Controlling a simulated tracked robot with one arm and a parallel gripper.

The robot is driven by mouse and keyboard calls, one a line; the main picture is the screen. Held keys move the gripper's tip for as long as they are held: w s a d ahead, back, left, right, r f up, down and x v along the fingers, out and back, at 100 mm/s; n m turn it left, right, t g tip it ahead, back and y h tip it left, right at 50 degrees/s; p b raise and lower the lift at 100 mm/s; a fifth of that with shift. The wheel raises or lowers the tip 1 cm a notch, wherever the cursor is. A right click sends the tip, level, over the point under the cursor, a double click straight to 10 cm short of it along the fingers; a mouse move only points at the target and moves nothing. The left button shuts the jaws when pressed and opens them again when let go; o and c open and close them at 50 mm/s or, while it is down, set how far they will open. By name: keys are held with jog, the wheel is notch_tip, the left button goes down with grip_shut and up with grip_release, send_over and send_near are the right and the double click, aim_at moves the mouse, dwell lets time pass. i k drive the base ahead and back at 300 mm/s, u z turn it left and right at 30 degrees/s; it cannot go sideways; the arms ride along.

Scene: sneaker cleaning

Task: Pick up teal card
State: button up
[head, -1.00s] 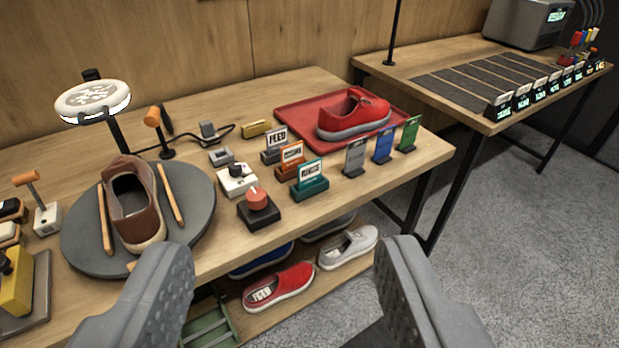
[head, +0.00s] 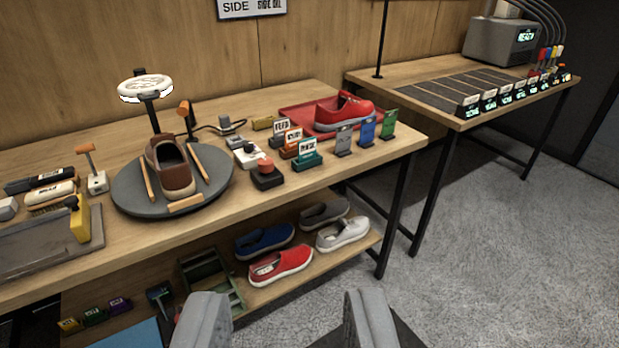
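The teal card stands in a teal holder (head: 308,163) near the front edge of the table, with a white label (head: 308,149) facing me. An orange card holder (head: 291,147) and a dark one with a white label (head: 281,128) stand just behind it to the left. My gripper (head: 285,318) is at the bottom of the view, its two grey fingers wide apart with nothing between them. It is in front of the table and well away from the teal card.
A red knob on a black base (head: 266,174) sits left of the teal holder. Grey, blue and green cards (head: 366,132) stand to its right, before a red tray (head: 290,112) with a red sneaker (head: 343,111). A brown shoe (head: 172,168) rests on a round turntable (head: 125,190).

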aim_at(307, 148)
jog(key=z, duration=0.15)
jog(key=k, duration=0.35)
jog(key=u, duration=0.75)
jog(key=i, duration=2.45)
jog(key=z, duration=0.85)
